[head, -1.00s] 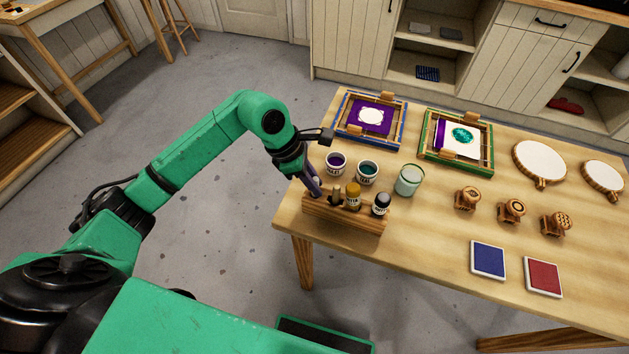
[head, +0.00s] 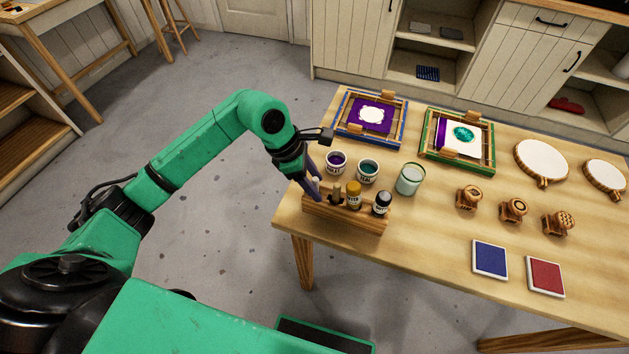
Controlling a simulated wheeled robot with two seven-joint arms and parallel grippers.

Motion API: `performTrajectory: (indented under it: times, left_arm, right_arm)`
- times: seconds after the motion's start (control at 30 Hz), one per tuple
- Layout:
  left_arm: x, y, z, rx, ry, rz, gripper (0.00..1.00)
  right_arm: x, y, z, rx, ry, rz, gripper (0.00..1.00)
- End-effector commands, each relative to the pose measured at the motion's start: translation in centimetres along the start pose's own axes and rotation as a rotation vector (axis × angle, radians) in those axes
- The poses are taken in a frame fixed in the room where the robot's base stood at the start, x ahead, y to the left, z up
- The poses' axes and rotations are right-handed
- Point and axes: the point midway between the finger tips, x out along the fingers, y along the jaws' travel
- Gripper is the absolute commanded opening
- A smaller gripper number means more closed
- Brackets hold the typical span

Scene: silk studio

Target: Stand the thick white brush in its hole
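The wooden brush block (head: 345,217) stands at the near left corner of the table. A small white end, which looks like the thick white brush (head: 316,185), shows at the block's left end, upright as far as I can see. My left gripper (head: 313,187) points down there, its fingers slightly spread on either side of the white end. The fingers hide most of the brush and its hole, so I cannot tell how deep it sits. My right gripper is out of view.
In the block stand a thin brown handle (head: 337,194), a yellow-topped piece (head: 353,194) and a dark one with a white band (head: 381,203). Behind are a purple paint cup (head: 336,162), a teal cup (head: 367,171) and a glass jar (head: 410,179).

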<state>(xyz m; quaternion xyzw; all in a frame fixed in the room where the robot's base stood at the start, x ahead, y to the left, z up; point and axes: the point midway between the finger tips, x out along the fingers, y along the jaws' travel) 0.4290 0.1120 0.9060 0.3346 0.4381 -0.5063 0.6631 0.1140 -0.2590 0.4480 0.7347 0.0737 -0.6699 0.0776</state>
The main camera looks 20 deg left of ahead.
Motion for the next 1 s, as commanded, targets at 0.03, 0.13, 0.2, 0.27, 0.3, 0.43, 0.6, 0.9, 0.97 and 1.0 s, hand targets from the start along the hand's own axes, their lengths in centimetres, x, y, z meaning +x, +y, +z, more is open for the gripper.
performTrajectory:
  times: [0.03,0.13,0.2,0.27,0.3,0.43,0.6,0.9,0.97,1.0]
  left_arm:
    - [0.0,0.0,0.0,0.0,0.0,0.0,0.56]
    - [0.0,0.0,0.0,0.0,0.0,0.0,0.56]
    - [-0.3,0.1,0.0,0.0,0.001,0.001,0.56]
    - [-0.9,0.1,-0.1,0.0,0.001,0.002,0.56]
    - [-1.5,0.1,0.0,0.001,0.0,0.003,0.56]
    - [-4.3,0.1,-0.1,0.001,0.001,0.006,0.56]
    - [-9.1,0.1,-0.1,0.002,0.001,0.007,0.56]
    - [-14.4,0.0,0.0,0.0,0.001,0.001,0.56]
    - [-14.6,0.0,0.0,0.0,0.0,0.0,0.56]
    - [-14.6,0.0,0.0,0.0,0.0,0.0,0.56]
  right_arm:
    - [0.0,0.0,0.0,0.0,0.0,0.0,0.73]
    - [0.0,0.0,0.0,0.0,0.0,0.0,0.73]
    - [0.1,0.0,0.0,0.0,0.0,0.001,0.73]
    - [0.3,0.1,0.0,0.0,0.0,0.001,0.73]
    - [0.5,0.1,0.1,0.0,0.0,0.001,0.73]
    - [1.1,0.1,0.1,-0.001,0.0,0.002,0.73]
    - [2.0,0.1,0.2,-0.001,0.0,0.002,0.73]
    - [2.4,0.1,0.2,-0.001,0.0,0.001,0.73]
    - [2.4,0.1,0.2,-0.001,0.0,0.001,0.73]
    - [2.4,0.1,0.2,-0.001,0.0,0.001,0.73]
